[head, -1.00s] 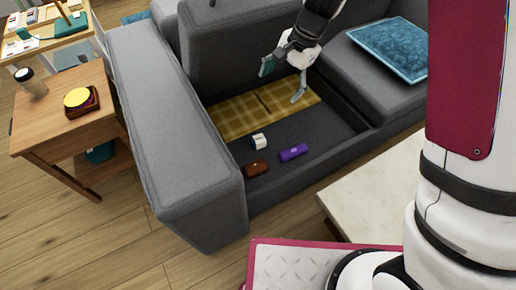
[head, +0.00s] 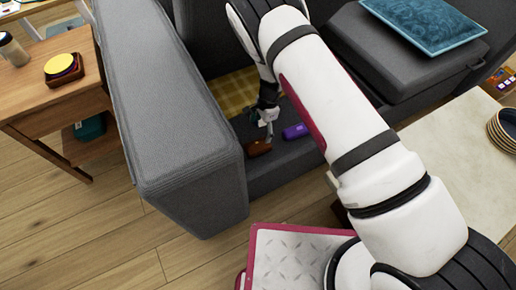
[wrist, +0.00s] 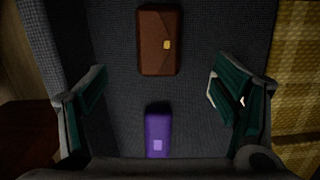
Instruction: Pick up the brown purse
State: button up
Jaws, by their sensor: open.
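The brown purse (head: 258,148) lies on the dark grey sofa seat near the left armrest. In the wrist view the brown purse (wrist: 158,42) lies lengthwise up the picture, with a small gold clasp, beyond the fingertips and between their lines. My gripper (head: 265,122) is over the seat just above the purse; in the wrist view my gripper (wrist: 160,92) is open, with green-padded fingers apart and nothing between them touching. Part of the purse is hidden behind a finger in the head view.
A purple case (head: 296,131) lies to the right of the purse; in the wrist view the purple case (wrist: 158,132) is close below it. A yellow plaid blanket (head: 232,92) lies behind. The thick sofa armrest (head: 185,150) stands to the left. A pale table (head: 450,150) is at right.

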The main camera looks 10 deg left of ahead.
jog(key=b, duration=0.2)
send_over(258, 145)
jog(key=f, duration=0.5)
jog(key=shift+w+d+f, duration=0.2)
jog(key=shift+d+f, duration=0.1)
jog(key=shift+s+a+f+b, duration=0.15)
jog(key=shift+f+b, duration=0.4)
jog(key=shift+f, duration=0.75)
jog(key=shift+s+a+f+b, duration=0.1)
jog(key=shift+f+b, duration=0.45)
jog(key=shift+f, duration=0.7)
jog(key=shift+c, duration=0.6)
jog(key=c, duration=1.1)
